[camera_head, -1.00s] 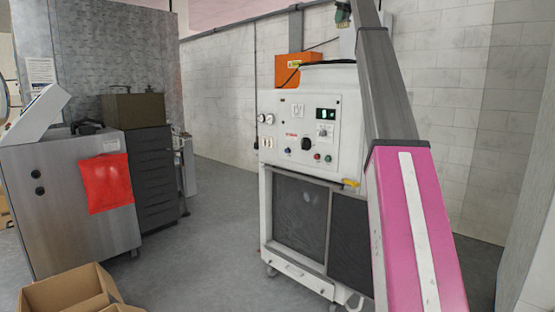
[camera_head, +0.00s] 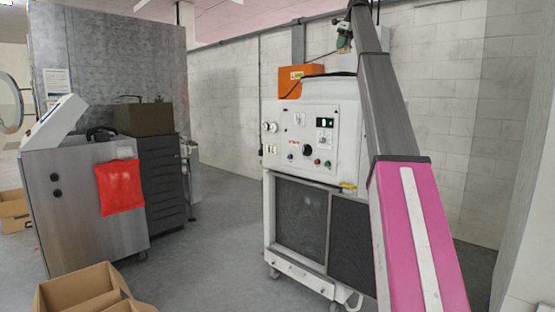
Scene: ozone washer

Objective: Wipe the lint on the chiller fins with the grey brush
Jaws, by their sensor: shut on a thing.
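The likely chiller is a white wheeled cabinet (camera_head: 285,155) right of centre, with gauges, a lit display and knobs on its front. Below the panel are two dark mesh or fin areas, one on the left (camera_head: 299,215) and one on the right (camera_head: 350,240). Lint cannot be made out on them. My pink and grey arm rises in front of the cabinet's right side and hides part of it. I cannot make out my gripper or the grey brush. A small green part (camera_head: 345,38) shows beside the arm's top; I cannot tell what it belongs to.
An orange box (camera_head: 300,80) sits on top of the cabinet. An open cardboard box (camera_head: 90,290) is at the lower left. Grey floor (camera_head: 210,235) between them is clear.

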